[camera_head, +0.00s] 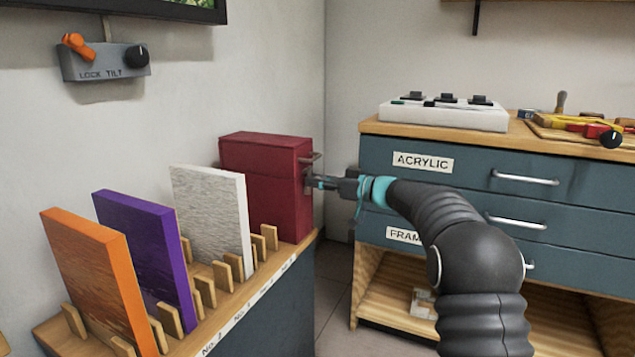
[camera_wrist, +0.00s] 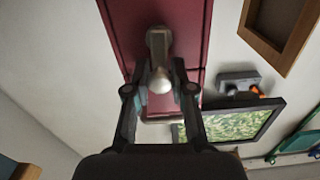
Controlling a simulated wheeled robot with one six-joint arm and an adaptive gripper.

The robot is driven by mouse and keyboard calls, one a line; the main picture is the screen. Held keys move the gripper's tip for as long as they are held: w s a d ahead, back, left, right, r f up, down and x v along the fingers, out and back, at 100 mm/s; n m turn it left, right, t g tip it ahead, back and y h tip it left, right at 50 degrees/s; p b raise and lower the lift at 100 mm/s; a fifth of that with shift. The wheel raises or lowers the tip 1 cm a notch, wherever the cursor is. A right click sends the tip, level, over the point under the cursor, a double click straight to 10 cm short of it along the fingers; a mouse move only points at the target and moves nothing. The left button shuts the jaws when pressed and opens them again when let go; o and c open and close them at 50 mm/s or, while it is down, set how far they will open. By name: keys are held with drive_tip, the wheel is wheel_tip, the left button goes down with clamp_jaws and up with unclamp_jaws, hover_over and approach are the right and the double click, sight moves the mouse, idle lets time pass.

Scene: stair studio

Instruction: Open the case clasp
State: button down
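The dark red case (camera_head: 265,185) stands upright at the far end of the wooden-topped cabinet, against the wall. Its clasp (camera_wrist: 158,45) is a metal lever with a pale rounded knob, seen on the red front in the wrist view. My gripper (camera_head: 318,183) is at the case's right-hand face. In the wrist view my gripper (camera_wrist: 160,80) has its two fingers apart, one on each side of the clasp knob. A narrow gap seems to show on both sides. The case handle (camera_head: 312,158) sticks out above my gripper. My fingertips partly hide the clasp in the head view.
Orange (camera_head: 95,285), purple (camera_head: 147,255) and white (camera_head: 212,215) panels stand in wooden slots before the case. A drawer cabinet (camera_head: 460,185) stands to the right, with a white button box (camera_head: 443,115) on top. A lock-tilt unit (camera_head: 105,62) is on the wall.

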drive_tip(key=shift+w+m, duration=0.1)
drive_tip(key=shift+m, duration=0.3)
drive_tip(key=m, duration=0.1)
drive_tip(key=m+b, duration=0.1)
drive_tip(key=shift+w+d+f+m, duration=0.2)
drive_tip(key=shift+w+m, duration=0.1)
drive_tip(key=shift+w, duration=0.05)
drive_tip(key=shift+w+d+f+m+p, duration=0.1)
drive_tip(key=shift+w+f+m+p, duration=0.15)
drive_tip(key=shift+m, duration=1.55)
drive_tip(key=shift+w+d+f+m+p, duration=0.1)
drive_tip(key=shift+w+f+m+p, duration=0.15)
drive_tip(key=shift+m, duration=1.55)
drive_tip(key=shift+w+d+f+m+p, duration=0.15)
drive_tip(key=shift+w+f+m, duration=0.2)
drive_tip(key=shift+m, duration=1.45)
drive_tip(key=shift+f, duration=0.1)
drive_tip(key=c, duration=1)
unclamp_jaws()
